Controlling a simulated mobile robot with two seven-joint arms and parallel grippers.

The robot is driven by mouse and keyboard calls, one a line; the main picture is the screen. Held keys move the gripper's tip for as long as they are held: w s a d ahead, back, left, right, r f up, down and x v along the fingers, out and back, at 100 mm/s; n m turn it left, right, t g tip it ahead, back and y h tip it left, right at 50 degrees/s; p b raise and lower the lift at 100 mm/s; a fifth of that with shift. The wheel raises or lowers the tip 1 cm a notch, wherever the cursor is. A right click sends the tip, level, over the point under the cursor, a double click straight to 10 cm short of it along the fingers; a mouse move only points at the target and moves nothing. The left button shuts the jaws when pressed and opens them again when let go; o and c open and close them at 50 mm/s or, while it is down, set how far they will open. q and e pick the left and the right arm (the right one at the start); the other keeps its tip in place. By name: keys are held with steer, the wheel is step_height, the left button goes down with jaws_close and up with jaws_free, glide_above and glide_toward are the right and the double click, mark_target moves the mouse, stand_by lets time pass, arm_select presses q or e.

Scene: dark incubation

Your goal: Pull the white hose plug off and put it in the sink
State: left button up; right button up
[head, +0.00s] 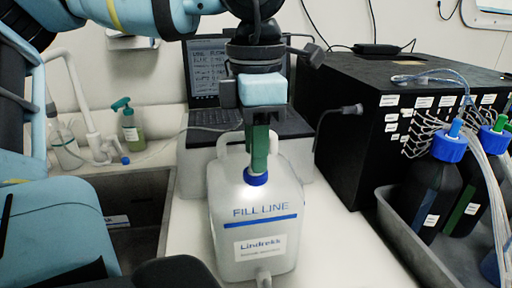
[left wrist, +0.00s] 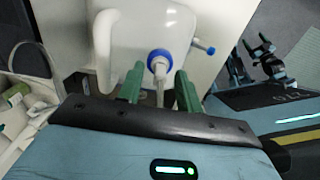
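The white jug (head: 250,225) stands upright on the white bench, marked FILL LINE, with a blue cap (head: 256,178) on top. In the left wrist view, the white hose plug (left wrist: 159,66) sits in the middle of the blue cap ring. A thin white hose runs from it toward the gripper. My left gripper (head: 259,160) points straight down over the cap; its green fingers hide most of the plug in the head view. In the left wrist view its fingers (left wrist: 158,90) are apart, one on each side of the plug. The sink (head: 135,215) is a dark basin at left, partly hidden by my arm.
A white faucet (head: 85,105) and a green soap bottle (head: 131,130) stand behind the sink. A laptop (head: 208,80) is behind the jug. A black box (head: 345,120) with tubes and a grey tray (head: 415,262) of dark bottles fill the right.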

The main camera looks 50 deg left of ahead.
stand_by(0.6)
arm_select(q)
jaws_close()
steer(key=shift+r, duration=0.2)
arm_select(e)
steer(key=shift+r, duration=0.1)
arm_select(q)
steer(key=shift+r+p, duration=1.65)
steer(key=shift+r, duration=1.2)
arm_select(e)
steer(key=shift+t, duration=0.4)
steer(key=shift+w+r, duration=0.6)
steer(key=shift+r, duration=0.4)
steer(key=shift+w+r, duration=0.6)
steer(key=shift+r, duration=0.35)
